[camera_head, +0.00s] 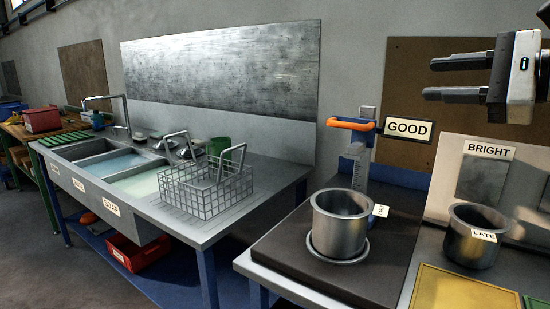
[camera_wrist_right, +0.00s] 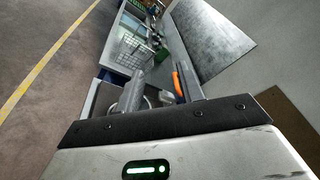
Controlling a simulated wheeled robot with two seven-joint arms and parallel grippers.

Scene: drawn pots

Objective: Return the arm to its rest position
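My right gripper (camera_head: 431,79) is raised at the upper right of the head view, its two dark fingers pointing left. The fingers are apart with nothing between them; the right wrist view shows the same gap (camera_wrist_right: 160,82). It is well above the bench and touches nothing. My left arm and gripper are not in the head view. A metal pot (camera_head: 340,232) with a small white tag stands upright on a saucer (camera_head: 366,250) on a dark board. A second metal pot (camera_head: 470,250), labelled LATE, stands upright farther right.
An orange handle (camera_head: 350,124) tops a post beside a GOOD sign (camera_head: 408,129). A panel marked BRIGHT (camera_head: 445,180) stands behind the LATE pot. A yellow tray (camera_head: 460,291) lies in front. A wire basket (camera_head: 206,191) stands beside the sinks at left. The air around the gripper looks free.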

